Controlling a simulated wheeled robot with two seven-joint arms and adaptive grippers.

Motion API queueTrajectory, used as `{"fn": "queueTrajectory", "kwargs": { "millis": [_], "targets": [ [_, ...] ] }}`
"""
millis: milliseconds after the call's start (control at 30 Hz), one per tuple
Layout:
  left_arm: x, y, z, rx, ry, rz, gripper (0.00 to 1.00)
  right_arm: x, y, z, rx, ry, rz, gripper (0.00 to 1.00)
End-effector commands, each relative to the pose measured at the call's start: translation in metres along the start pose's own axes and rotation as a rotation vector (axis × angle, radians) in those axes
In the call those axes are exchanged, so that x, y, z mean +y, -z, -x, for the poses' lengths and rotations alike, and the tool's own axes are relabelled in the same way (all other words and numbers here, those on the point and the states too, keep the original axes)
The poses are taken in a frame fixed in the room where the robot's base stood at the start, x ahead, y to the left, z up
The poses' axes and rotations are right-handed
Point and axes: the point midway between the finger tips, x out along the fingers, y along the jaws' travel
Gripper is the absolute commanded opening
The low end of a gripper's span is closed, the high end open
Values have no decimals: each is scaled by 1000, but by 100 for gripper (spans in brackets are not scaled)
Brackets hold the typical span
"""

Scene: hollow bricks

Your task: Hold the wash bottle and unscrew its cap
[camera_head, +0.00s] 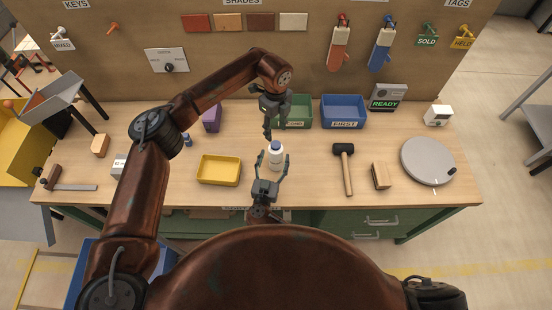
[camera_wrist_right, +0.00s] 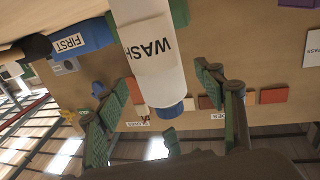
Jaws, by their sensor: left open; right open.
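The white wash bottle (camera_head: 277,158) stands upright near the front middle of the workbench, with a blue cap on top. In the right wrist view the bottle (camera_wrist_right: 152,60) shows a WASH label and the blue cap (camera_wrist_right: 170,111). My right gripper (camera_head: 272,160) is open at the bench's front side, its fingers spread with the bottle just beyond or between them; I cannot tell which. No grip shows. My left gripper (camera_head: 271,130) is open and points down, above and slightly behind the bottle, apart from the cap.
A yellow tray (camera_head: 218,183) lies left of the bottle. A mallet (camera_head: 345,165), a wooden block (camera_head: 381,176) and a round grey disc (camera_head: 428,161) lie right. A green bin (camera_head: 300,109) and blue bin (camera_head: 344,109) stand behind. Bench between bottle and mallet is clear.

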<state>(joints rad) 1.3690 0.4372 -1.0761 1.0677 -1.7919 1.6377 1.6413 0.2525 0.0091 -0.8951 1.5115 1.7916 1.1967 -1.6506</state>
Motion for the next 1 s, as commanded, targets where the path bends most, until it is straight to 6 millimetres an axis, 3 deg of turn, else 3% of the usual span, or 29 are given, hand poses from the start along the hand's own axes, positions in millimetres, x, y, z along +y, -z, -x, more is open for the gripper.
{"fn": "queueTrajectory", "kwargs": {
  "millis": [200, 567, 1000],
  "targets": [
    [0, 0, 0, 2, 1, -1, 42, 0, 0, -24, 1, 1, -1, 63],
    [0, 0, 0, 2, 1, -1, 42, 0, 0, -30, 0, 1, -1, 63],
    [0, 1, 0, 2, 1, -2, 42, 0, 0, -29, 0, 1, -2, 33]
  ]
}}
